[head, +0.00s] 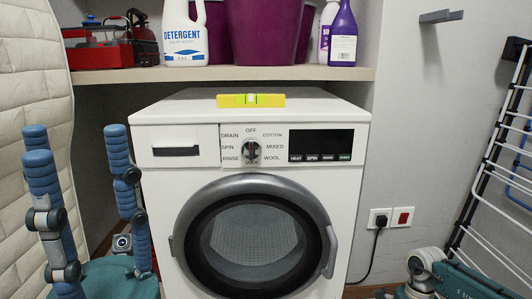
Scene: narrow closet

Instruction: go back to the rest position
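My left gripper (77,132) stands upright at the lower left in the head view. Its blue ribbed fingers point up and are spread wide apart, with nothing between them. It is in front of the quilted pale panel and to the left of the washing machine (347,165). A teal and grey part of what looks like my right gripper (425,265) shows at the lower right edge. Its fingertips are not clearly visible, so its opening cannot be told. I see nothing held.
A yellow spirit level (235,101) lies on the washing machine. The shelf (290,73) above carries a detergent bottle (185,40), purple containers (262,32), a purple bottle (343,42) and a red toolbox (105,50). A drying rack (490,150) leans at right. Side gaps are narrow.

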